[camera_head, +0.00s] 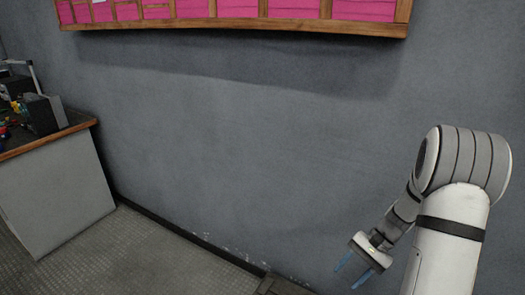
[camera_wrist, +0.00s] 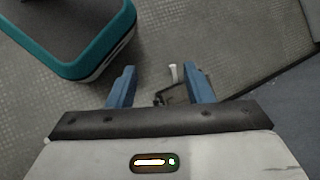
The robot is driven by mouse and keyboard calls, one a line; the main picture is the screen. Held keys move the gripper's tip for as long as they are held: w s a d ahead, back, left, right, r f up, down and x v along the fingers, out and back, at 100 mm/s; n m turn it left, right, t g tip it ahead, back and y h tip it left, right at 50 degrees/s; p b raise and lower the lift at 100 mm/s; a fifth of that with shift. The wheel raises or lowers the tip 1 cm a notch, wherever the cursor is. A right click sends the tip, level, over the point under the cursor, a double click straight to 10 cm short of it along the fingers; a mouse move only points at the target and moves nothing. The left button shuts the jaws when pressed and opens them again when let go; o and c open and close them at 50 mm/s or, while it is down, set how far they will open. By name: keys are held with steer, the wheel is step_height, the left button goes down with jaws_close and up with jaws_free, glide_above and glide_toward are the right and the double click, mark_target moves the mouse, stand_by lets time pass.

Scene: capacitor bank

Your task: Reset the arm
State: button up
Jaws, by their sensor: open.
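My gripper (camera_head: 357,272) hangs at the lower right of the head view, at the end of my bent white and grey arm. Its two blue fingers are apart and nothing is between them. In the wrist view my gripper (camera_wrist: 160,88) points down toward the grey floor, with the fingers spread. A small dark item with a pale handle-like part (camera_wrist: 174,74) shows beyond the fingertips; I cannot tell what it is. No capacitor bank is recognisable in either view.
A grey wall (camera_head: 240,140) fills the head view, with a pink-panelled wooden frame (camera_head: 237,23) above. A cabinet (camera_head: 55,190) with a wooden top and dark items stands at left. A brown wooden edge (camera_head: 283,285) shows below. Textured floor (camera_head: 150,262) lies open between.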

steer(key=s+a+r+n+t+h+p, duration=0.2)
steer(key=s+a+r+n+p, duration=0.1)
steer(key=r, duration=0.8)
steer(key=s+a+r+n+t+h+p, duration=0.1)
steer(key=s+a+r+n+h+p, duration=0.1)
steer(key=s+r+p, duration=0.4)
steer(key=s+a+r+n+t+h+p, duration=0.2)
steer(key=s+r+p, duration=0.3)
steer(key=r, duration=1.1)
steer(key=shift+s+a+r+n+t+h+p, duration=0.15)
steer(key=shift+a+r+n+t+h+p, duration=0.3)
steer(key=shift+a+n+h, duration=0.35)
steer(key=shift+a+f, duration=0.1)
steer(key=shift+f, duration=0.05)
steer(key=shift+c, duration=0.4)
